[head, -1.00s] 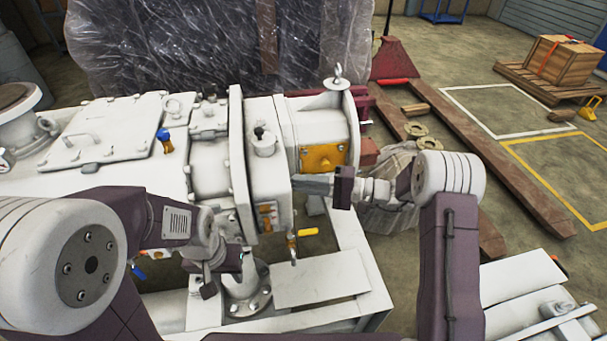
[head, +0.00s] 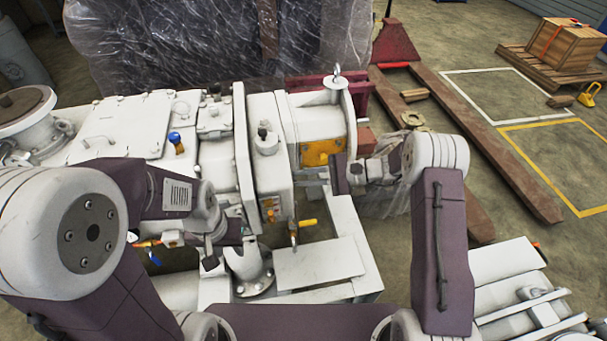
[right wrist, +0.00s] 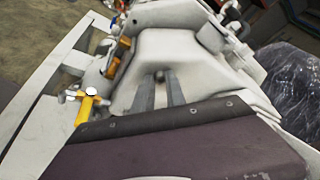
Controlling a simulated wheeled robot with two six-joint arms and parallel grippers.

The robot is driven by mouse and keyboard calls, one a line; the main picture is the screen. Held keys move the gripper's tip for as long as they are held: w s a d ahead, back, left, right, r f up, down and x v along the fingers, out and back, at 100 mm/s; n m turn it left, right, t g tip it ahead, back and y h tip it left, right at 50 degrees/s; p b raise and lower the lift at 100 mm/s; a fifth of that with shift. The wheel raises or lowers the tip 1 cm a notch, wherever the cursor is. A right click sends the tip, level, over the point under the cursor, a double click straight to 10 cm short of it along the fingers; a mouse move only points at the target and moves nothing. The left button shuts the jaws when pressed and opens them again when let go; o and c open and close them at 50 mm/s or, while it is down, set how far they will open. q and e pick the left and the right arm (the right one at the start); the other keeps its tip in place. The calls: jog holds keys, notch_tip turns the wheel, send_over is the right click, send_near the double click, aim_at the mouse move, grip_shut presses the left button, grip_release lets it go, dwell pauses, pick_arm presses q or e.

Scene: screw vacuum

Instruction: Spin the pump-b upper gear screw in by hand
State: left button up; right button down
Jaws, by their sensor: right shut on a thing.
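The white pump (head: 268,175) fills the middle of the head view, with an orange plate (head: 318,153) on its end part. My right gripper (head: 300,181) reaches in from the right against the pump's end, below that plate. In the right wrist view its two grey fingers (right wrist: 160,84) point at a white pump face (right wrist: 190,52). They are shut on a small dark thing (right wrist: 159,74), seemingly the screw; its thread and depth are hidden. My left gripper (head: 211,262) hangs beside the pump's lower front, apart from the screw; its jaw opening is unclear.
A yellow-handled valve (head: 306,223) stands just below my right gripper; it also shows in the right wrist view (right wrist: 84,108). A white frame (head: 355,232) surrounds the pump's base. Plastic-wrapped equipment (head: 180,45) stands behind. A red pallet jack (head: 398,40) and floor lie to the right.

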dwell(0.5)
jog(key=c, duration=1.3)
grip_release()
jog(key=shift+d, duration=0.1)
jog(key=shift+c, duration=0.2)
jog(key=p+v, duration=0.1)
jog(key=v, duration=0.8)
